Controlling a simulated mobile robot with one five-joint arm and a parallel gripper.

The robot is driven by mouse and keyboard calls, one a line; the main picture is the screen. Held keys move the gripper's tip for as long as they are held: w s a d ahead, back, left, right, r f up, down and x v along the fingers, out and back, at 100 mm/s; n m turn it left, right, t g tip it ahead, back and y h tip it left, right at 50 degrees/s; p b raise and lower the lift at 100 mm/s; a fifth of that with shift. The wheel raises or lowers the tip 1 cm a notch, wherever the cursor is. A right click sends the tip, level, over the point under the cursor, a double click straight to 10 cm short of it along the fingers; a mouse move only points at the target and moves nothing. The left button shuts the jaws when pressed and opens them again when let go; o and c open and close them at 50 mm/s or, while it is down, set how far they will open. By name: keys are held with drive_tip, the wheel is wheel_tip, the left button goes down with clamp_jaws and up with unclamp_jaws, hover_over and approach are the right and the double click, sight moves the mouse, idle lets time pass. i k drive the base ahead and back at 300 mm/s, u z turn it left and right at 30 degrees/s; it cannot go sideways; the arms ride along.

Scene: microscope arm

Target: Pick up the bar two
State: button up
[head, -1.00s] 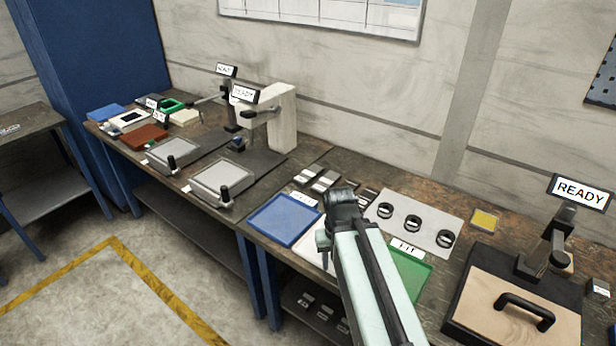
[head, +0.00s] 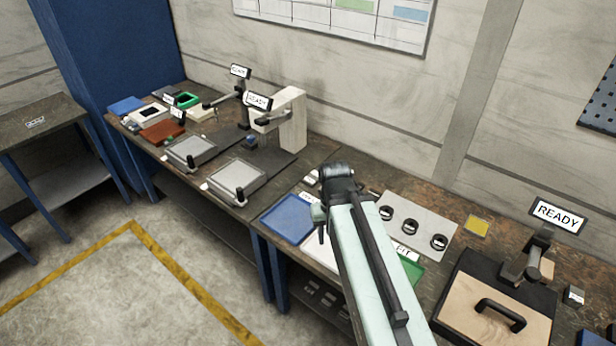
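Small metal bars (head: 312,178) lie on the bench behind the blue tray (head: 285,219). Only one or two show at the left of my arm, and the rest of the row is hidden behind it. I cannot tell which is bar two. My arm reaches up from the bottom of the picture over the bench. My gripper (head: 320,222) shows only in part at the left of the arm's far end, over the trays and in front of the bars. Its fingers are too hidden to tell open from shut.
A white tray (head: 318,248) and a green tray (head: 411,270) lie partly under my arm. A grey plate with black rings (head: 421,214) is to the right, then a wood-topped fixture (head: 490,305). More small pieces lie on the lower shelf.

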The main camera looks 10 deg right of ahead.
sight(312, 180)
drive_tip(key=u, duration=0.9)
drive_tip(key=i, duration=0.85)
drive_tip(key=u, duration=1)
